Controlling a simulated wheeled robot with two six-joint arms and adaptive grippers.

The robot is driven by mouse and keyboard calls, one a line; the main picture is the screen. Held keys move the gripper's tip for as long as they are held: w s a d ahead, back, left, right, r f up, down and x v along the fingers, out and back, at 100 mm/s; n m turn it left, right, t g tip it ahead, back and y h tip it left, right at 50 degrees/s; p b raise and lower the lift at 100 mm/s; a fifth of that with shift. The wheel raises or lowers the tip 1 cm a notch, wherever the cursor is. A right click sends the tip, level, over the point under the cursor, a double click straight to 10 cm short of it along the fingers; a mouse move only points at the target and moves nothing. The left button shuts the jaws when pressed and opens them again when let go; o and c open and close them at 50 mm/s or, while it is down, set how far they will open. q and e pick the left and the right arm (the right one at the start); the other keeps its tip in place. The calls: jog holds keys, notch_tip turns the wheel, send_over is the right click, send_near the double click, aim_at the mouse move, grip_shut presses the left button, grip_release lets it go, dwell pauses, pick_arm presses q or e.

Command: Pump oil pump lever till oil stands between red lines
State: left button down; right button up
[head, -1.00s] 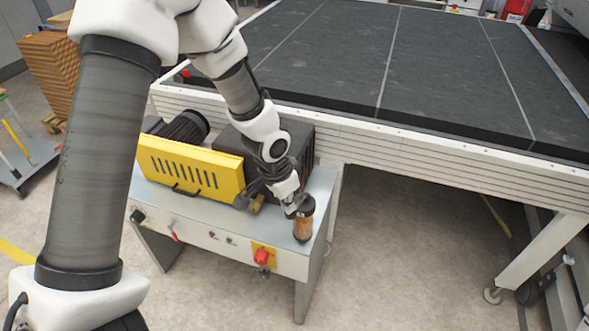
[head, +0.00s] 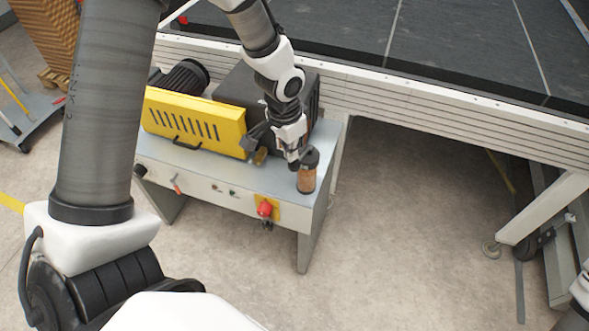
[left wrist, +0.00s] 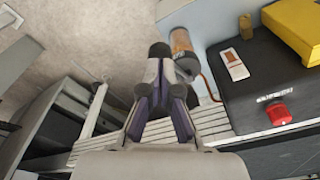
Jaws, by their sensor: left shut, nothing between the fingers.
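The oil pump's clear cylinder (head: 306,178) holds brownish-orange oil under a dark cap. It stands upright at the right end of the grey machine cabinet top; it also shows in the left wrist view (left wrist: 181,42). My left gripper (head: 293,164) is shut and empty, just left of the dark cap in the head view. In the left wrist view its fingertips (left wrist: 152,72) are close beside the cap end. I cannot tell whether they touch it. I cannot make out the lever or the red lines at this size. My right gripper is out of view.
A yellow vented cover (head: 195,122) and a dark box stand left of the pump. A red switch (head: 265,208) sits on the cabinet front. The long conveyor bed (head: 430,95) runs behind.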

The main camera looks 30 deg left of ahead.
pick_arm(q)
jog(key=shift+w+f+b, duration=0.1)
jog(key=shift+f+b, duration=0.55)
jog(key=shift+f, duration=0.7)
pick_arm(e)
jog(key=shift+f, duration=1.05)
pick_arm(q)
notch_tip(320, 180, down, 5)
jog(key=b, duration=0.3)
jog(key=shift+r+b, duration=0.15)
jog(key=shift+b, duration=0.15)
jog(key=shift+r, duration=0.1)
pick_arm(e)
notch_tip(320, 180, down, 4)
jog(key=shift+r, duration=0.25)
pick_arm(q)
jog(key=s+b, duration=0.1)
jog(key=b, duration=0.2)
send_near(291, 165)
jog(key=s, duration=0.1)
jog(key=s+a, duration=0.1)
jog(key=shift+s+a+r, duration=0.1)
jog(key=shift+s+r, duration=0.25)
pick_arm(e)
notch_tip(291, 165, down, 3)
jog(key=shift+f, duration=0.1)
